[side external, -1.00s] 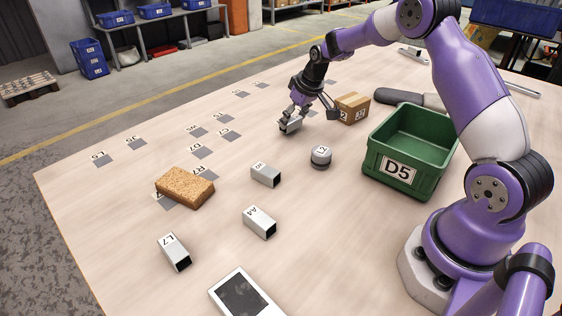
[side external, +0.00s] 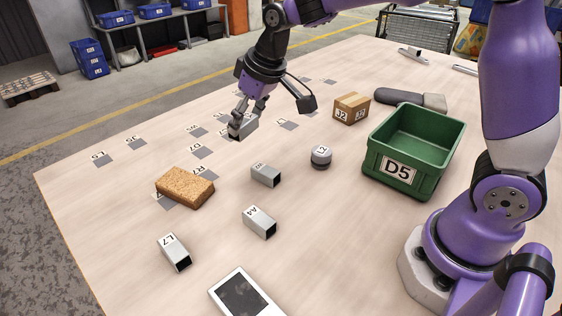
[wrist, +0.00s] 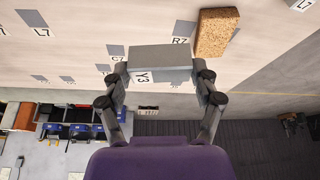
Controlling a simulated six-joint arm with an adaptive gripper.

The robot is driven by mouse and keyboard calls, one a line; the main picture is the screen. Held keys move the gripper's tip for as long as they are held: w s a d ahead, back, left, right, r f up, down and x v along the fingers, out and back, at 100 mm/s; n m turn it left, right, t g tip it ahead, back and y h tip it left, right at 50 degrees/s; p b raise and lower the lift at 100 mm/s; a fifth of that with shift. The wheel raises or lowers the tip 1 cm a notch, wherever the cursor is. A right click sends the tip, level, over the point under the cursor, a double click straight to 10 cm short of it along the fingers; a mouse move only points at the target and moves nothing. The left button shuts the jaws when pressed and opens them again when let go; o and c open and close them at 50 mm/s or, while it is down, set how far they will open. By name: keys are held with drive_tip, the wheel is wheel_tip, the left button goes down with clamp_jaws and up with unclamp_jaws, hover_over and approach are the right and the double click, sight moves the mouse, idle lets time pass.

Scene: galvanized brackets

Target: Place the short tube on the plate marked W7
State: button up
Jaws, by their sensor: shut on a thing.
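My gripper (side external: 242,118) is shut on a short grey metal tube (side external: 247,125). In the wrist view the tube (wrist: 160,58) lies crosswise between the fingers and its label reads Y3. In the side view it is over or close to a grey plate (side external: 234,137) on the table; I cannot tell whether it touches. Several grey marked plates lie flat around it, such as one at the far left (side external: 102,160) and one between the gripper and the sponge (side external: 203,153). I cannot make out the W7 mark in either view.
A brown sponge (side external: 185,187) partly covers a plate. A round grey part (side external: 320,156), a cardboard box (side external: 351,108) and green bin D5 (side external: 395,189) are to the right.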

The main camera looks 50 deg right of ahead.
drive_tip(key=s+a+r+n+y, duration=0.1)
drive_tip(key=s+a+n, duration=0.4)
drive_tip(key=a, duration=0.4)
drive_tip(key=n+g+y, duration=0.3)
drive_tip(key=n+g, duration=0.1)
drive_tip(key=n, duration=0.6)
hover_over(247, 312)
drive_tip(key=s, duration=1)
drive_tip(key=shift+s+n, duration=0.3)
drive_tip(key=shift+s, duration=0.15)
drive_tip(key=w+f, duration=0.2)
drive_tip(key=w, duration=0.1)
drive_tip(key=w+d+f, duration=0.1)
drive_tip(key=w+f, duration=0.1)
drive_tip(key=w, duration=0.2)
drive_tip(key=w+f, duration=0.2)
drive_tip(key=w, duration=0.1)
drive_tip(key=shift+w+d+f, duration=0.3)
drive_tip(key=shift+d+f, duration=0.05)
drive_tip(key=shift+d, duration=0.05)
drive_tip(key=shift+w+f, duration=0.15)
drive_tip(key=shift+f, duration=1.95)
